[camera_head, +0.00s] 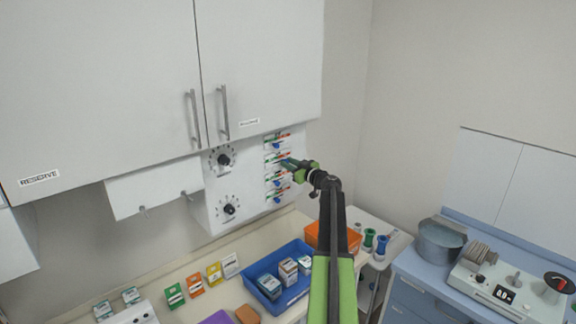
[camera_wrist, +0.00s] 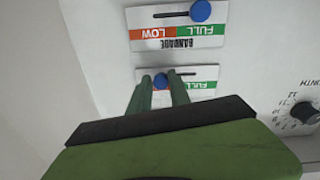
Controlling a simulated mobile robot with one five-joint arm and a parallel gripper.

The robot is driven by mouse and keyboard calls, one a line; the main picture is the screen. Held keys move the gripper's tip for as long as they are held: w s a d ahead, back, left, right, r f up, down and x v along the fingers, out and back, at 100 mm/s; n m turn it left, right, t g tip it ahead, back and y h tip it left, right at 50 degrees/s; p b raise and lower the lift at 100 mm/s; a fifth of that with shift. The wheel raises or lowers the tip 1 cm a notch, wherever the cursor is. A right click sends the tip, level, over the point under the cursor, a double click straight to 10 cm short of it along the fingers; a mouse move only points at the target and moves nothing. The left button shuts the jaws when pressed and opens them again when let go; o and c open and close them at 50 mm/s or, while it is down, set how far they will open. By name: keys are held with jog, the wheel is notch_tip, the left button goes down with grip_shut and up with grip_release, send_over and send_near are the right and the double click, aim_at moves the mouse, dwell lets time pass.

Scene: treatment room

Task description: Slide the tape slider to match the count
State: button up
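In the wrist view, a slider strip (camera_wrist: 205,84) with an orange and a green "FULL" section carries a blue knob (camera_wrist: 161,81). The strip's name is hidden behind my fingers, so I cannot tell whether it is the tape slider. My gripper (camera_wrist: 160,82) has one finger on each side of this knob; whether both fingers press on it is unclear. Above it in that view is the "BANDAGE" slider (camera_wrist: 160,34), its blue knob (camera_wrist: 200,11) over the green "FULL" end. In the head view my gripper (camera_head: 287,162) is at the slider column on the white wall panel (camera_head: 245,188).
Two dials (camera_head: 228,209) sit left of the sliders. White cupboards (camera_head: 265,75) hang above the panel. Below are a blue tray (camera_head: 287,298) with small boxes, an orange bin (camera_head: 350,240) and several coloured cards (camera_head: 195,285). A metal pot (camera_head: 440,245) stands at right.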

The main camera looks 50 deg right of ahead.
jog(key=o, duration=0.4)
jog(key=shift+d, duration=0.25)
jog(key=shift+a, duration=0.1)
jog(key=s+a, duration=0.2)
jog(key=s, duration=1.5)
jog(key=shift+s, duration=0.2)
